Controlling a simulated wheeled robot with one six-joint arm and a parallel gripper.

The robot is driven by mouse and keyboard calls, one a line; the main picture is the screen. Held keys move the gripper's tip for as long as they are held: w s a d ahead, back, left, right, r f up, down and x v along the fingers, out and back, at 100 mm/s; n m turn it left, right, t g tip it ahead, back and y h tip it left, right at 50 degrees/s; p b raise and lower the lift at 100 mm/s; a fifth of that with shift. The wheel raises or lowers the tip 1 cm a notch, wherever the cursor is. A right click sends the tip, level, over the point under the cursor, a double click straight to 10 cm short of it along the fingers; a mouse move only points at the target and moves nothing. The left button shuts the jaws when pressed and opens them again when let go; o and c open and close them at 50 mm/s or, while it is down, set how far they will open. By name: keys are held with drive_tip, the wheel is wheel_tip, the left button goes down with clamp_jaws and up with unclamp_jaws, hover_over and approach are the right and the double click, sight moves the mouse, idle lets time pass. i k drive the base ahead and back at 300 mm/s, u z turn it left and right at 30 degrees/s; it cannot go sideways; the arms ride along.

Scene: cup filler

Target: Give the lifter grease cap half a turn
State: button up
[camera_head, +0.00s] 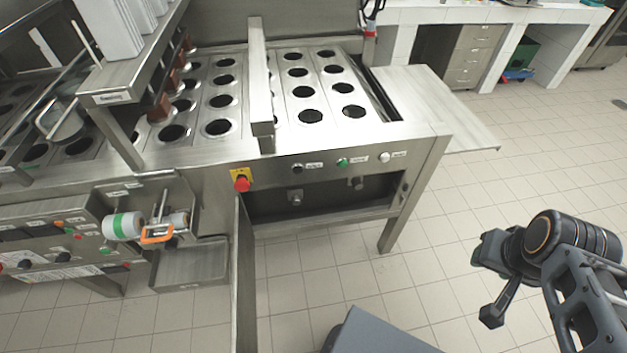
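The steel filling machine (340,150) fills the left and middle of the head view. In its open lower bay (325,193), a small metallic fitting (295,197) sits at the lower left and a darker, knob-like one (357,184) at the right. Either may be the lifter grease cap; no readable label tells which. My gripper (489,292) is at the right over the floor, apart from the machine and well right of the bay. Nothing is visibly held.
An open door panel (243,290) juts forward at the bay's left. A red stop button (241,183) and small panel buttons (342,162) sit above the bay. A machine leg (405,215) bounds the right side. Tiled floor (440,200) is clear between machine and arm.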

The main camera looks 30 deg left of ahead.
sight(296, 199)
drive_tip(key=i, duration=1.05)
drive_tip(key=u, duration=4.35)
